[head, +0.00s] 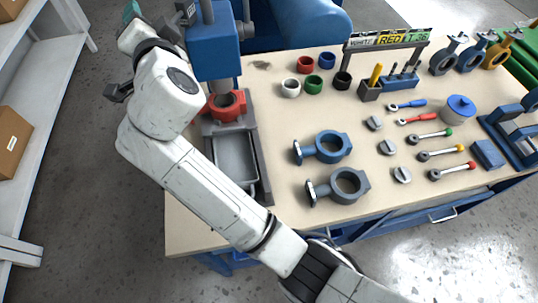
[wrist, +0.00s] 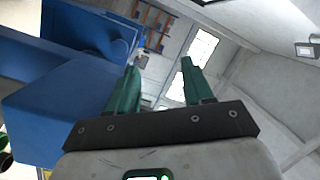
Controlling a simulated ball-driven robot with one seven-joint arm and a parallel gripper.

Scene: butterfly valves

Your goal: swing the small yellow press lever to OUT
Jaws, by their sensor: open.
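The blue press (head: 213,45) stands at the back left of the workbench, with a red ring part (head: 226,105) below its ram. I cannot make out the small yellow press lever in either view; it may be hidden by the press or my arm. My gripper (head: 131,11) is at the upper left of the head view, left of the press head. In the wrist view my gripper (wrist: 158,65) has two green fingers apart with nothing between them. Large blue bodywork (wrist: 55,100), probably the press, fills the left of that view.
A grey tray (head: 262,180) lies in front of the press. Blue ring valve bodies (head: 328,147), coloured rings (head: 314,84) and several hand tools (head: 435,134) lie on the bench (head: 190,215). A white shelf (head: 50,75) with boxes stands at left, with open floor between.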

